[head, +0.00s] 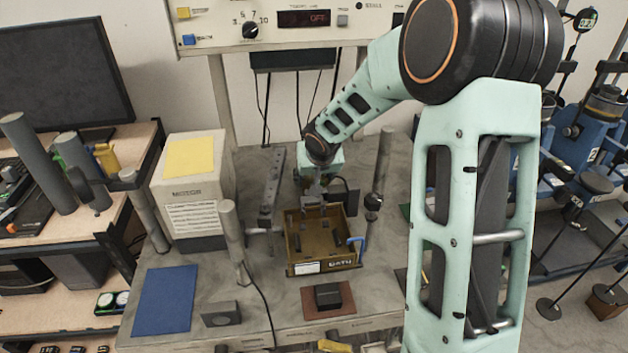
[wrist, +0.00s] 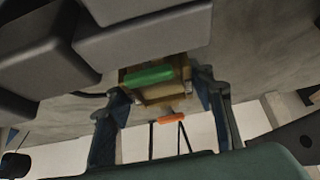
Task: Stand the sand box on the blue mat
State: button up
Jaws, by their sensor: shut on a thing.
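The blue mat (head: 165,300) lies flat and bare at the front left of the bench in the head view. My gripper (head: 313,201) points down at the back of a brown open tray (head: 322,267) lettered "BATH". In the wrist view, a tan box (wrist: 165,93), which I take for the sand box, sits between the fingers of my gripper (wrist: 165,95). In the head view I cannot make out the held box clearly against the tray and my fingers.
A white motor box (head: 193,187) stands behind the mat, with an upright grey post (head: 232,235) to its right. A grey block (head: 220,313) lies just right of the mat. A black block (head: 328,296) sits on a brown pad.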

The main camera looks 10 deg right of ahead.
grip_shut()
jog(key=shift+w+r, duration=0.1)
jog(key=shift+r, duration=0.1)
